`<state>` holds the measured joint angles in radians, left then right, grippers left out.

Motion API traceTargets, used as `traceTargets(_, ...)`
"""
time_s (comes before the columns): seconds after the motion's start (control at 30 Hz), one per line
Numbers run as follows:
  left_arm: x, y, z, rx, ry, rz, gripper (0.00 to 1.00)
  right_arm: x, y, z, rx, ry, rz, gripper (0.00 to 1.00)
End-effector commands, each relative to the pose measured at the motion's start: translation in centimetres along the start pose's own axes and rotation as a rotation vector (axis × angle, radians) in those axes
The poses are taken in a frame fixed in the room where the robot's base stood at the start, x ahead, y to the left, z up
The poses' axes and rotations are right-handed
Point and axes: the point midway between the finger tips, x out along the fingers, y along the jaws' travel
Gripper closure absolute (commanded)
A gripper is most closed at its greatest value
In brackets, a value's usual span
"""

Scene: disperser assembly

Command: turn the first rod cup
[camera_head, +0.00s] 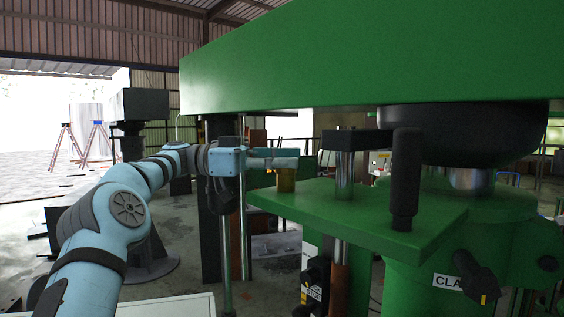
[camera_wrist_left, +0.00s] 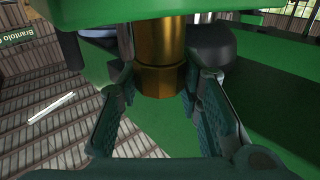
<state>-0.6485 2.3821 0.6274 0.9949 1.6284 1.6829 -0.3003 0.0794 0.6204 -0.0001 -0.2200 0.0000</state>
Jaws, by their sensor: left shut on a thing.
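The rod cup is a brass-coloured cylinder (camera_head: 286,181) at the left edge of the green machine's plate (camera_head: 420,232). My left gripper (camera_head: 284,158) reaches it from the left at the height of its upper part. In the left wrist view the brass cup (camera_wrist_left: 160,62) stands between the two dark fingers of my left gripper (camera_wrist_left: 162,82), which is closed on it. The fingers partly cover the cup's sides, and its far side is hidden. My right gripper is in neither view.
A large green beam (camera_head: 380,60) hangs above the plate. A steel rod (camera_head: 345,175) with a dark arm and a black handle (camera_head: 405,185) stand right of the cup. A slim vertical post (camera_head: 243,230) is close to my left wrist. Open floor lies further left.

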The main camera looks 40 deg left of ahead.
Motion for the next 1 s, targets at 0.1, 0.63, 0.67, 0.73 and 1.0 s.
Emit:
traceTargets(0.1, 0.07, 0.01, 0.12, -0.002, -0.004, 0.001, 0.55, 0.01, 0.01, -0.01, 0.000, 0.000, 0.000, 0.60)
traceTargets(0.63, 0.01, 0.00, 0.09, -0.002, -0.002, 0.000, 0.47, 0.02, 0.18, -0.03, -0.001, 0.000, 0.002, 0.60)
traceTargets(0.67, 0.00, -0.01, 0.07, -0.002, -0.002, -0.002, 0.47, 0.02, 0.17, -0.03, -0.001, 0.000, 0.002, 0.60)
traceTargets(0.73, -0.07, -0.08, 0.01, -0.005, 0.001, -0.016, 0.47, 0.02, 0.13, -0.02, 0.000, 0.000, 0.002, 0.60)
traceTargets(1.0, -0.12, 0.09, -0.20, -0.006, 0.007, -0.187, 0.47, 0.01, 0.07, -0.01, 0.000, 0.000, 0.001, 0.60)
